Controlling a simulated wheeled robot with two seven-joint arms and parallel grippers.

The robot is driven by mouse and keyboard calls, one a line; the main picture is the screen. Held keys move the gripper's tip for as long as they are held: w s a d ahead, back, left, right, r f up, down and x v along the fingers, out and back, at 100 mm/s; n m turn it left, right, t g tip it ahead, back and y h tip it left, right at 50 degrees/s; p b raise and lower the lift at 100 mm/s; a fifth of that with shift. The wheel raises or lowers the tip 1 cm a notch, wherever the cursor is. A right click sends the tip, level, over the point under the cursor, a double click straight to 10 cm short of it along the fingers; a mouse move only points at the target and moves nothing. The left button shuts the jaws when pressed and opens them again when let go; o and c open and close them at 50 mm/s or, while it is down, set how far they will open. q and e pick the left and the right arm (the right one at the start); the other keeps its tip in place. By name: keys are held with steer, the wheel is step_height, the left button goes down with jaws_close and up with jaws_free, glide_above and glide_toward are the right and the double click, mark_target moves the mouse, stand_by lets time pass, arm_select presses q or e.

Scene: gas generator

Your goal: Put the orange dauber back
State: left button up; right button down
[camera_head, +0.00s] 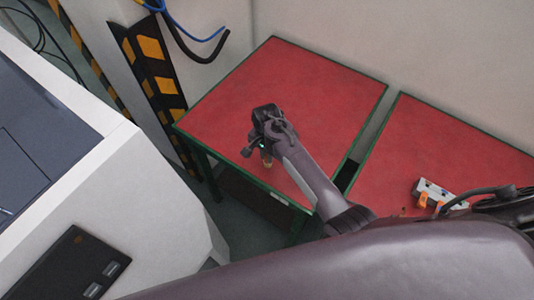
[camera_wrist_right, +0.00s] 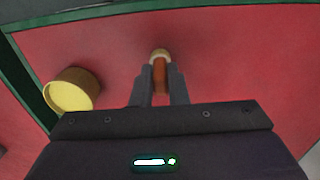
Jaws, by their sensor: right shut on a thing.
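The orange dauber (camera_wrist_right: 159,77) shows in the right wrist view between the two dark fingers of my right gripper (camera_wrist_right: 160,88). The fingers are shut on it, and its pale tip sticks out beyond them. In the head view my right gripper (camera_head: 261,148) is over the front part of the left red table (camera_head: 300,85). The dauber cannot be made out clearly there. A yellow round container (camera_wrist_right: 72,90) stands near the table's green edge, left of the fingers in the wrist view. My left gripper is not in view.
A second red table (camera_head: 450,140) stands to the right, across a narrow gap. A grey block with orange parts (camera_head: 433,195) lies on it. A large white machine (camera_head: 130,190) fills the left. The back of the left table is clear.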

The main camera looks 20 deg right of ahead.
steer(key=c, duration=1.4)
jaws_free()
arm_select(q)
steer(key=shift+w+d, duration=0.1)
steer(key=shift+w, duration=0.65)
